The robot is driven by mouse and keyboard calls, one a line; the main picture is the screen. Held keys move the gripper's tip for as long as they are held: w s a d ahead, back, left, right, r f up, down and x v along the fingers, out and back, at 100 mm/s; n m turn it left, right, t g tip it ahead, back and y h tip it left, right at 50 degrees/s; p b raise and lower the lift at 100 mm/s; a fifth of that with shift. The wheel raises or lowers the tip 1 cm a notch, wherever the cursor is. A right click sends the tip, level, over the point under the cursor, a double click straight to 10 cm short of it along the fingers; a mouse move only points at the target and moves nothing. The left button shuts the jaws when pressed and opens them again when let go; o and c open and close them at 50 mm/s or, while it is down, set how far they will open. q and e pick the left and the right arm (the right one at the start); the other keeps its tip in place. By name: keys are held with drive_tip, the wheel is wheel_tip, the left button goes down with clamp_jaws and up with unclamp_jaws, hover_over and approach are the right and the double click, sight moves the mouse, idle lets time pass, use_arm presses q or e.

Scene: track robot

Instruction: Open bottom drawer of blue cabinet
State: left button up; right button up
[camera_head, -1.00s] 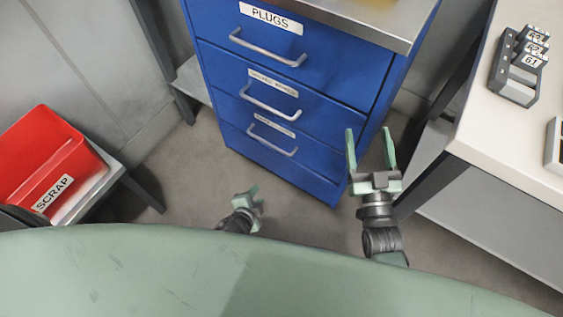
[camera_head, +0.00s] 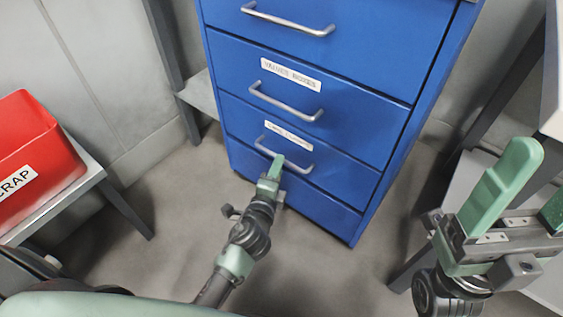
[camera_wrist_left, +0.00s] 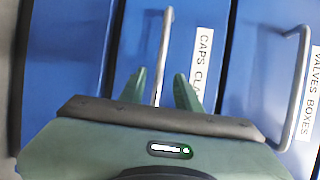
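The blue cabinet (camera_head: 330,85) stands ahead of me with its drawers shut. Its lowest handled drawer has a label that reads "CAPS CLA..." in the left wrist view. That drawer's silver bar handle (camera_head: 306,171) also shows in the left wrist view (camera_wrist_left: 164,50). My left gripper (camera_head: 276,164) is at this handle. In the left wrist view its two green fingers (camera_wrist_left: 160,88) are apart, one on each side of the bar. Whether they touch it is unclear. My right gripper (camera_head: 538,178) is open and empty at the right, away from the cabinet.
The valves drawer's handle (camera_head: 285,106) is just above. A red scrap bin (camera_head: 30,145) sits on a low grey stand (camera_head: 85,180) at the left. A table edge and its dark legs are at the right. The floor before the cabinet is clear.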

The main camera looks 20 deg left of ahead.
use_arm(q)
drive_tip(key=shift+w+a+f+b, duration=0.1)
drive_tip(key=shift+w+f+b, duration=0.15)
drive_tip(key=shift+w, duration=0.85)
drive_tip(key=shift+w+f+b, duration=0.2)
drive_tip(key=shift+w, duration=0.9)
clamp_jaws()
